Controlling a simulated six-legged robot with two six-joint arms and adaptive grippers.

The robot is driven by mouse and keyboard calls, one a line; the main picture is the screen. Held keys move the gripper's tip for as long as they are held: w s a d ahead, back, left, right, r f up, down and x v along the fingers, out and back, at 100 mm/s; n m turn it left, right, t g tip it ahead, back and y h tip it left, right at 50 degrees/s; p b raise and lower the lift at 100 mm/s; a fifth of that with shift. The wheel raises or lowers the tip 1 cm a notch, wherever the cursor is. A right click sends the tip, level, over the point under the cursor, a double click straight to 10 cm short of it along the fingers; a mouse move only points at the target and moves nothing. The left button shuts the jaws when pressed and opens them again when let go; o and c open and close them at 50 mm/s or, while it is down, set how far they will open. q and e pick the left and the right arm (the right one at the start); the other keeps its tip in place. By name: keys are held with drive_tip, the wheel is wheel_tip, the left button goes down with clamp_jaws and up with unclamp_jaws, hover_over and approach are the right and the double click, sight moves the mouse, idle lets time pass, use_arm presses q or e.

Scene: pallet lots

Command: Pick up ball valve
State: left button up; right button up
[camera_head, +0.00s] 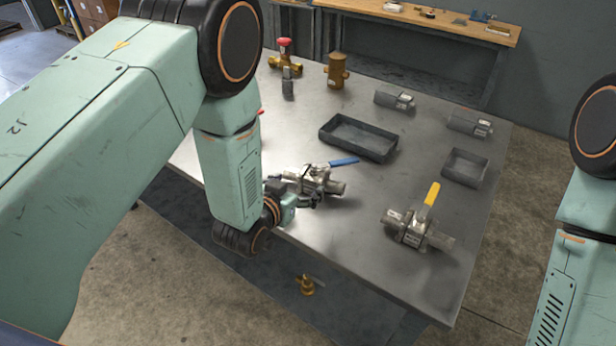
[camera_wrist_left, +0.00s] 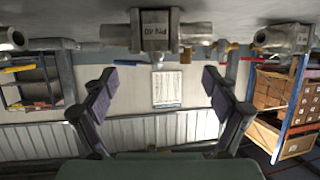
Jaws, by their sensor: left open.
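A steel ball valve with a blue lever (camera_head: 318,181) lies on the near part of the metal table. A second steel ball valve with a yellow lever (camera_head: 418,230) lies to its right. My left gripper (camera_head: 300,197) is open beside the blue-levered valve, partly hidden by its own wrist. In the left wrist view, which is upside down, a valve body marked PN 40 (camera_wrist_left: 157,36) shows at the top. It is in front of the open fingers (camera_wrist_left: 158,95), with a gap between them. My right arm shows at the right edge, but its gripper is out of view.
The metal table (camera_head: 370,205) also bears a large dark tray (camera_head: 358,137), a small tray (camera_head: 465,167), grey fittings (camera_head: 394,101), a brass fitting (camera_head: 337,71) and a red-knobbed valve (camera_head: 285,60). A brass piece (camera_head: 307,285) lies below the table's near edge. A wooden bench (camera_head: 420,16) stands behind.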

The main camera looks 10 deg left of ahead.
sight(312, 174)
use_arm(q)
drive_tip(key=shift+w+d+f, duration=0.1)
drive_tip(key=shift+w+d, duration=0.25)
drive_tip(key=shift+d, duration=0.05)
drive_tip(key=shift+x, duration=2.45)
drive_tip(key=shift+w+d, duration=0.1)
drive_tip(key=shift+w, duration=0.1)
drive_tip(key=shift+c, duration=0.2)
drive_tip(key=c, duration=0.3)
drive_tip(key=shift+s, duration=0.1)
drive_tip(key=c, duration=0.5)
clamp_jaws()
